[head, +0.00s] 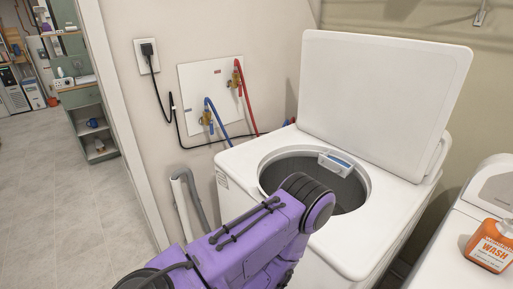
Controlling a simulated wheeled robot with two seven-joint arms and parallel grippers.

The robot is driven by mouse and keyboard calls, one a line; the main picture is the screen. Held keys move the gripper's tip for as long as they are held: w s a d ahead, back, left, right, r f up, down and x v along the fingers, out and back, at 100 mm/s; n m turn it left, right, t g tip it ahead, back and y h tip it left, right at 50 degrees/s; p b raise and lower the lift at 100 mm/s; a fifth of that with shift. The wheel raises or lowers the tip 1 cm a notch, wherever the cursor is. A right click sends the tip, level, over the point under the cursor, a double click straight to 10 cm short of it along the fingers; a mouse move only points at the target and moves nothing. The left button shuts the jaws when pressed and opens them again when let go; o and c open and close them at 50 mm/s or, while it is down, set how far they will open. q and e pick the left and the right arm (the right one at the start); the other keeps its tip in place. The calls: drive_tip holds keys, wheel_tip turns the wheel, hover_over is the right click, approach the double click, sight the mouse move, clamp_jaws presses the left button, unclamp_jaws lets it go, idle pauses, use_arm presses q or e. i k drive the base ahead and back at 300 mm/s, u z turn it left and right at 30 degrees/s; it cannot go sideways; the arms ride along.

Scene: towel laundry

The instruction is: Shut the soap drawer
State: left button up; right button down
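A white top-loading washer (400,205) stands at centre right with its lid (385,95) raised. A small white soap drawer with a blue top (338,162) juts out from the back rim over the round drum opening. It looks pulled out. My purple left arm reaches up from the bottom of the head view to the front of the opening. Its bulky dark joint covers part of the near rim. The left gripper's fingers do not show. My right gripper is not in view.
An orange detergent bottle (490,246) stands on a white machine (450,250) at the lower right. Blue and red hoses (240,95) and a drain pipe (187,205) run along the wall left of the washer. Open floor (60,210) lies at far left.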

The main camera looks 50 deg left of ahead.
sight(336, 166)
drive_tip(key=u, duration=1.35)
drive_tip(key=k, duration=0.15)
drive_tip(key=z, duration=0.1)
